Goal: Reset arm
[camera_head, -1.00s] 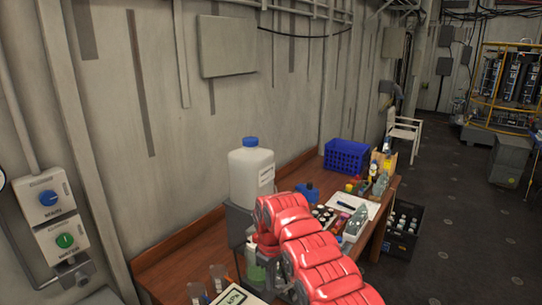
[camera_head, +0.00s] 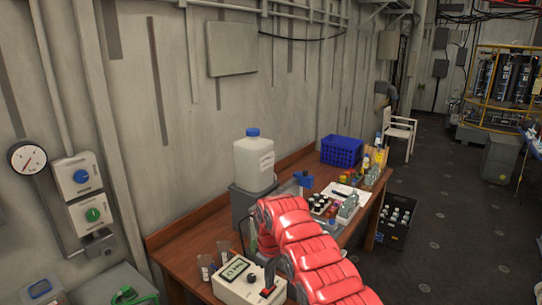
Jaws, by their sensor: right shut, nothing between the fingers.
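My right arm (camera_head: 312,258), with red padded segments, comes in from the lower right and reaches over the front of the wooden workbench (camera_head: 188,243). My right gripper (camera_head: 265,252) is at its far end, low over the bench. The gripper is shut and empty, and partly hidden by the red segments. It appears close to a white meter box (camera_head: 236,283) with a display and to the grey stand under the jug; contact cannot be told. My left gripper is not in view.
Small bottles and a blue crate (camera_head: 342,151) are farther back. Beakers (camera_head: 207,266) stand near the front. A black crate of bottles (camera_head: 397,220) is on the floor.

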